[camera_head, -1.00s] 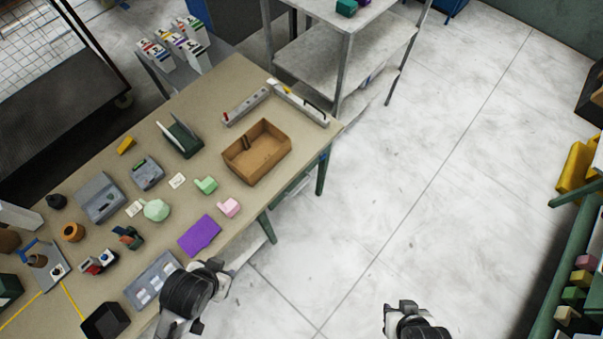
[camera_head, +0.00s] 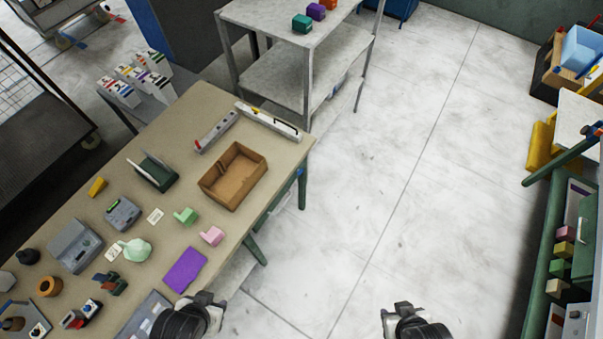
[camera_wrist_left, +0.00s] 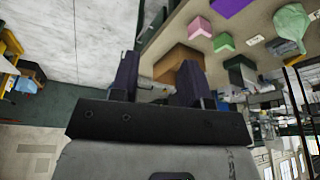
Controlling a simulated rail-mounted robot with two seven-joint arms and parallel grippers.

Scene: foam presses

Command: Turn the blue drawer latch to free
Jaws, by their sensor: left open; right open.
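A small blue patch (camera_head: 300,173) shows at the right end of the workbench, just under its top. It is too small to tell whether it is the drawer latch or how it is turned. My left gripper (camera_head: 208,298) is open and empty, low in the head view beside the bench's front edge, well apart from the blue patch. In the left wrist view the left gripper's two dark fingers (camera_wrist_left: 158,82) stand apart. My right gripper (camera_head: 402,308) is open and empty over the bare floor to the right.
The workbench (camera_head: 225,228) holds a brown open box (camera_head: 233,201), a purple sheet (camera_head: 185,270), and several blocks and tools. A metal shelf (camera_head: 280,35) stands behind it. A green-framed rack (camera_head: 540,300) stands at the right edge. The floor (camera_head: 400,170) between is clear.

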